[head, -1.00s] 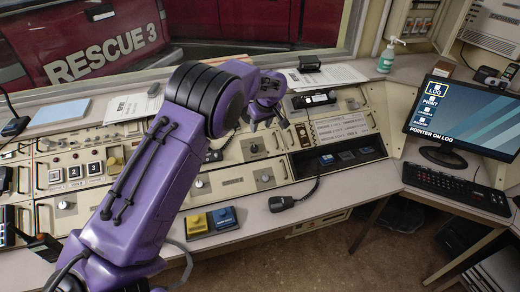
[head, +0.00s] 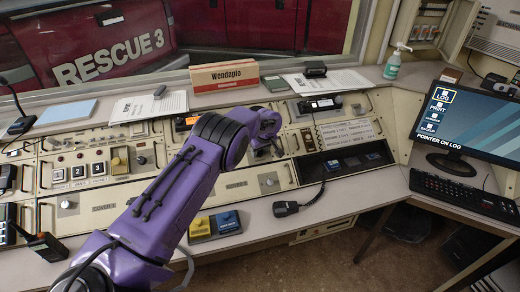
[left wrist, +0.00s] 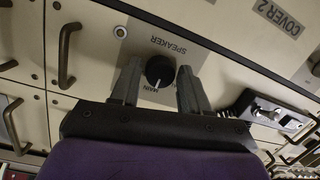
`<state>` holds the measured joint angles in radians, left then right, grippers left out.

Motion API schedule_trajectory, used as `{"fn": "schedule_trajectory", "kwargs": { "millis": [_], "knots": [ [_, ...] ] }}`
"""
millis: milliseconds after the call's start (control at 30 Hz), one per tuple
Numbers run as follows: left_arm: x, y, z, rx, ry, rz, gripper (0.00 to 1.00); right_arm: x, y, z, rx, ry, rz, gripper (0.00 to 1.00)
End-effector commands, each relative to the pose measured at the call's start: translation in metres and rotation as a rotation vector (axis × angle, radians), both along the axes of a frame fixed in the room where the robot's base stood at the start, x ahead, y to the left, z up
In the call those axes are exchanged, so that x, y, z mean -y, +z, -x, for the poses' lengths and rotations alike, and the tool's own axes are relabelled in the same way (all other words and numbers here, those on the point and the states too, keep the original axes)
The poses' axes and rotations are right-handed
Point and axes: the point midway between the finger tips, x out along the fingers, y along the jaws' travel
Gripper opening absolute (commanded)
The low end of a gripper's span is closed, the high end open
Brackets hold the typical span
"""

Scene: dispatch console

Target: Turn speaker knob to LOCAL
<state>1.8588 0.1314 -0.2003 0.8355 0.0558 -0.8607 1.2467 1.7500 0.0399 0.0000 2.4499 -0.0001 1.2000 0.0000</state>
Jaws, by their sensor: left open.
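The black speaker knob (left wrist: 159,71) shows in the left wrist view on a grey plate (left wrist: 158,30) marked SPEAKER. The word MAIN is at its lower left, and its white pointer line faces the picture's bottom. A LOCAL mark cannot be read. My left gripper (left wrist: 160,66) is open, one finger on each side of the knob, with slim gaps; I cannot tell if it touches. In the head view my left gripper (head: 266,150) is low over the console's middle, and my arm hides parts of the panel. My right gripper is not in view.
Metal handles (left wrist: 66,55) stand out left of the knob, and a small switch box (left wrist: 270,112) lies to the right. A keyboard (head: 460,191) is at right.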

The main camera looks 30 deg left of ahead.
Motion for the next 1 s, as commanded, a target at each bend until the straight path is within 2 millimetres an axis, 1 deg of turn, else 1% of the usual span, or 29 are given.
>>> {"fn": "schedule_trajectory", "kwargs": {
  "millis": [200,233,267,300,333,367,567,733,1000],
  "knots": [
    [0.0002,-0.0008,-0.0006,0.001,-0.001,0.000,0.45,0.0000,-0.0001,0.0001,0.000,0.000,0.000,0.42],
    [0.0002,-0.0008,-0.0006,0.001,-0.001,0.000,0.39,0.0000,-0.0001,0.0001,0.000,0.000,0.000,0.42],
    [0.0002,-0.0007,-0.0006,0.001,-0.001,0.000,0.29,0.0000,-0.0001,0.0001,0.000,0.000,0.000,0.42],
    [0.0003,-0.0007,-0.0006,0.001,-0.001,0.000,0.16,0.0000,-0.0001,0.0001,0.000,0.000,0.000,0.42],
    [0.0002,-0.0007,-0.0006,0.001,-0.001,0.000,0.06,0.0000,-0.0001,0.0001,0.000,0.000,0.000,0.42],
    [0.0002,-0.0007,-0.0005,0.000,-0.001,0.000,0.04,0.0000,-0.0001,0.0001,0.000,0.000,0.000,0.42],
    [0.0001,-0.0008,-0.0003,0.003,0.005,0.002,0.04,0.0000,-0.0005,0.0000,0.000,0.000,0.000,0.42],
    [-0.0002,-0.0012,0.0000,0.020,0.043,0.018,0.04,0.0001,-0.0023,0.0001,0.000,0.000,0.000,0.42],
    [-0.0002,-0.0012,-0.0001,0.096,0.194,0.082,0.04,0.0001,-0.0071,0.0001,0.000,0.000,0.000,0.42]
  ]
}}
